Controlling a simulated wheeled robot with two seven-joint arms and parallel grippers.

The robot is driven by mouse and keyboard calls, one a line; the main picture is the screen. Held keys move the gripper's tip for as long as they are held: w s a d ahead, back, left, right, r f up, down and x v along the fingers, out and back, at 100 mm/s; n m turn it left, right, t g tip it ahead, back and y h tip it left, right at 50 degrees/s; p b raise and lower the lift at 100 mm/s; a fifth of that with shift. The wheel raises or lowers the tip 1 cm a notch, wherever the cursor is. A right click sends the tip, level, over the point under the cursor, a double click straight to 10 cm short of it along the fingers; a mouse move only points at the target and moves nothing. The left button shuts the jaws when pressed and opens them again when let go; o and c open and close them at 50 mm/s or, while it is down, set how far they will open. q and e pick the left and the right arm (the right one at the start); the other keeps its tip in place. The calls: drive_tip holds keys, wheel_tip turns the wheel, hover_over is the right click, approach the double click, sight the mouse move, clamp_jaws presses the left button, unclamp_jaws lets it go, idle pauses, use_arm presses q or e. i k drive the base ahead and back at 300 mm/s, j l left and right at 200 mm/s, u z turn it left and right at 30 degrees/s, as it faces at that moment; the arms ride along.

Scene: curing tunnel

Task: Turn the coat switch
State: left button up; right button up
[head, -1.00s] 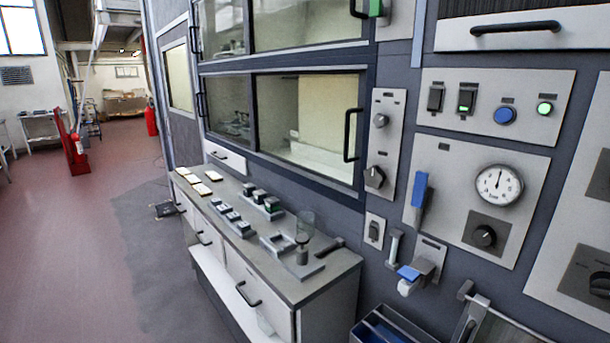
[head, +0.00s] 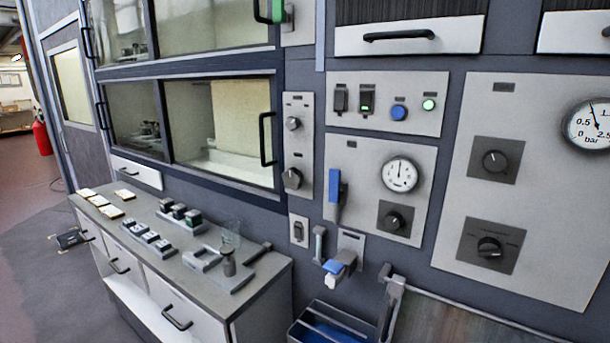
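No label reading "coat" is legible, so I cannot tell which control is the coat switch. The candidates in the head view are several dark turn knobs. Two are on the large right panel: an upper knob (head: 494,161) and a lower, larger knob (head: 489,247). One knob (head: 394,219) sits below the round gauge (head: 400,174) on the middle panel. A narrow panel beside the window has a small upper knob (head: 292,124) and a larger lower knob (head: 292,178). Neither of my grippers is in view.
A counter (head: 255,272) with small blocks and fixtures stands at the lower left. A bin (head: 335,325) with blue inside and a bracket are below the panels. A blue lever (head: 335,187) and a blue button (head: 399,112) are nearby.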

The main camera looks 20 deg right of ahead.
sight(489, 249)
drive_tip(key=z, duration=1.8)
